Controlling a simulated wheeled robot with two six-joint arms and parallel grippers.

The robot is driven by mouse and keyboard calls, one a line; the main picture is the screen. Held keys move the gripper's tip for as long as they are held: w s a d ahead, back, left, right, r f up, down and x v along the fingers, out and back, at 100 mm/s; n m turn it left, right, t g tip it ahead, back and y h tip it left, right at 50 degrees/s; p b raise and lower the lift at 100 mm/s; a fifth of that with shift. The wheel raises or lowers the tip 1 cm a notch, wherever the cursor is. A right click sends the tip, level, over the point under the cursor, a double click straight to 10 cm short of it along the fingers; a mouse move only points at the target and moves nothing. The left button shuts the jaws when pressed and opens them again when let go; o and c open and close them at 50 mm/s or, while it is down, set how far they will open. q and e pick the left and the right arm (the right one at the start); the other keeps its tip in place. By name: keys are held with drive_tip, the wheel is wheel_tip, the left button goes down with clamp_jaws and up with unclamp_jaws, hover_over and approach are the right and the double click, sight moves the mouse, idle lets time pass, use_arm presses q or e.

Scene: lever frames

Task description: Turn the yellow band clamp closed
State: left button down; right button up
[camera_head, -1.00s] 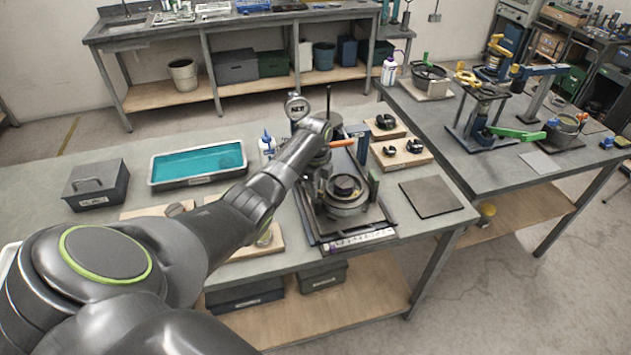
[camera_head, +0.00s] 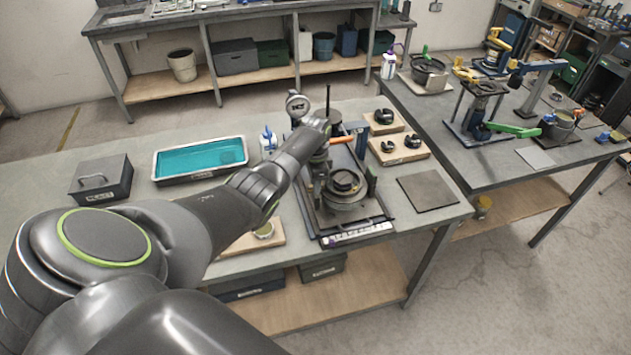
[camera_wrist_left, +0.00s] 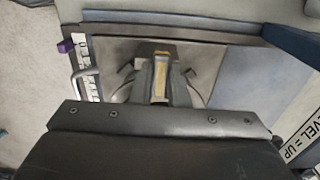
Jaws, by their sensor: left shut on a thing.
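A round metal ring clamp with a dark knob (camera_head: 345,186) sits on a dark base plate (camera_head: 385,222) on the near bench. My left gripper (camera_head: 319,158) is just behind and left of it, partly hidden by my own wrist. In the left wrist view my left gripper (camera_wrist_left: 160,88) has its grey fingers close together on a narrow yellow piece (camera_wrist_left: 160,72), which appears to be part of the yellow band clamp. The round body shows behind the fingers. The band's full outline and its ends are hidden. My right gripper is not in view.
Wooden blocks with black rings (camera_head: 401,149) and a dark mat (camera_head: 428,191) lie to the right. A teal tray (camera_head: 200,178) lies to the left.

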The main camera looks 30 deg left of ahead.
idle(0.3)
use_arm(q)
drive_tip(key=c, duration=1.7)
unclamp_jaws()
drive_tip(key=shift+r, duration=0.15)
drive_tip(key=shift+r+b, duration=1.05)
drive_tip(key=shift+r, duration=7.55)
drive_tip(key=shift+f, duration=0.1)
